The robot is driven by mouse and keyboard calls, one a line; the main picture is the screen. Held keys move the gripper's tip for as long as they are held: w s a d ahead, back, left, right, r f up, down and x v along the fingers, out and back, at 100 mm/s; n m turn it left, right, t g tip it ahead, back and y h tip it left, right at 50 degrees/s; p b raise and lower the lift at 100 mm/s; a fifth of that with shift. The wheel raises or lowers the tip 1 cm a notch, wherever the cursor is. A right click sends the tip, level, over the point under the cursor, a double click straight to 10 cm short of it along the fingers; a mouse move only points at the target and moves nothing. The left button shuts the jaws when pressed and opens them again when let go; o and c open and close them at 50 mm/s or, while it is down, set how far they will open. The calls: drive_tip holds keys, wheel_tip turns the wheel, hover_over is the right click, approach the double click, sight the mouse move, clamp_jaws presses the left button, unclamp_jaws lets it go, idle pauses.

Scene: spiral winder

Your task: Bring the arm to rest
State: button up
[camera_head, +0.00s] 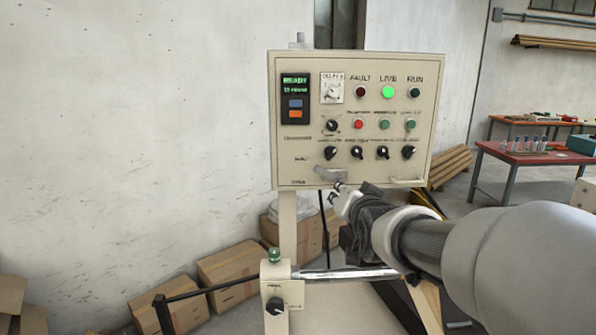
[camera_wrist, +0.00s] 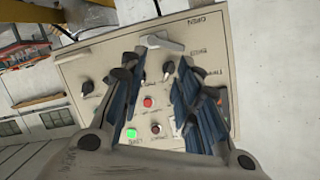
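My gripper (camera_head: 341,192) is in front of the lower edge of a beige control panel (camera_head: 300,135), with my arm reaching in from the right. In the wrist view my gripper (camera_wrist: 157,78) has its two blue-padded fingers spread apart with nothing between them; it is open. The panel (camera_wrist: 90,65) fills much of that view, turned in the picture. A grey lever handle (camera_head: 330,173) sits at the panel's bottom; it also shows beyond the fingertips in the wrist view (camera_wrist: 163,43). I cannot tell whether the gripper touches the panel.
The LIVE lamp (camera_head: 388,92) is lit green and the display (camera_head: 295,84) reads READY. Below the panel are a post with a green button (camera_head: 274,254) and a shiny horizontal bar (camera_head: 345,273). Cardboard boxes (camera_head: 232,270) line the wall. A red table (camera_head: 535,156) stands back right.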

drive_tip(key=s+f+n+g, duration=0.2)
drive_tip(key=s+f, duration=0.3)
drive_tip(key=s, duration=0.7)
drive_tip(key=s+f+n+g, duration=0.1)
drive_tip(key=s+f+g, duration=0.4)
drive_tip(key=s, duration=0.8)
drive_tip(key=s+f+n+g, duration=0.2)
drive_tip(key=s+f, duration=0.4)
drive_tip(key=s, duration=0.6)
drive_tip(key=shift+s+n+g, duration=0.3)
drive_tip(key=shift+g, duration=0.4)
drive_tip(key=shift+o, duration=0.2)
drive_tip(key=shift+d, duration=0.1)
